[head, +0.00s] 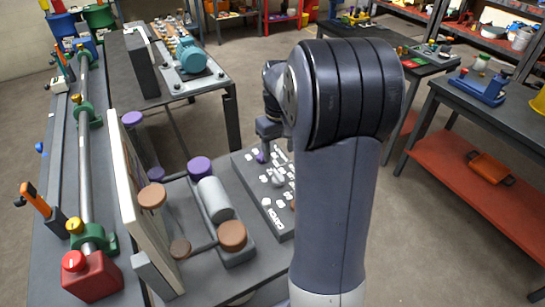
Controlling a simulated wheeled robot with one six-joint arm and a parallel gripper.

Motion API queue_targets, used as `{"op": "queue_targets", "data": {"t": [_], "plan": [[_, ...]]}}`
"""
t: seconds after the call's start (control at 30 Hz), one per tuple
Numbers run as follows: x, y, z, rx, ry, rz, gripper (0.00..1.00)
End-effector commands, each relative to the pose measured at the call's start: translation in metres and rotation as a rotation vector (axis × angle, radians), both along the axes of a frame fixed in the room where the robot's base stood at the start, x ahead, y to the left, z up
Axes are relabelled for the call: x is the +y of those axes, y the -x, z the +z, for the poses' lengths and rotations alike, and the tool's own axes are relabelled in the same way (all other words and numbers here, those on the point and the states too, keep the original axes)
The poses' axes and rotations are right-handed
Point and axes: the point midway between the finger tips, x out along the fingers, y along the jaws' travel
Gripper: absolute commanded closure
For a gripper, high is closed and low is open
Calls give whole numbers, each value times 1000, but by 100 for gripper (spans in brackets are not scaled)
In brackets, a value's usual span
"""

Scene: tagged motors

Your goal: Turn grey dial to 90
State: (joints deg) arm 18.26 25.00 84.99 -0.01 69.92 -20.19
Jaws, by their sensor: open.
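A dark control panel (258,205) with white labels and several small knobs lies on the bench, partly hidden behind my arm. A small greyish round knob (278,180) on it may be the grey dial; its pointer and scale are too small to read. My gripper (262,150) hangs over the far part of the panel, beyond that knob. It is open. A small purple knob (261,158) shows just at or below its fingertips; I cannot tell whether they touch.
Left of the panel stand a grey cylinder (215,199) with purple and brown round ends and an upright pale board (140,210). A red block (91,276) sits at the front left. A table with a teal motor (191,58) stands behind. Open floor lies right of my arm.

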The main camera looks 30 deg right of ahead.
Motion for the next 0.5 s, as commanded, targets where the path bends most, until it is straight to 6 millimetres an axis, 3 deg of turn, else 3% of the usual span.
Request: {"op": "queue_targets", "data": {"t": [0.17, 0.5], "plan": [[-1, -1, -15, 5, -2, 1, 44], [0, 0, -78, 6, -2, 1, 44]]}}
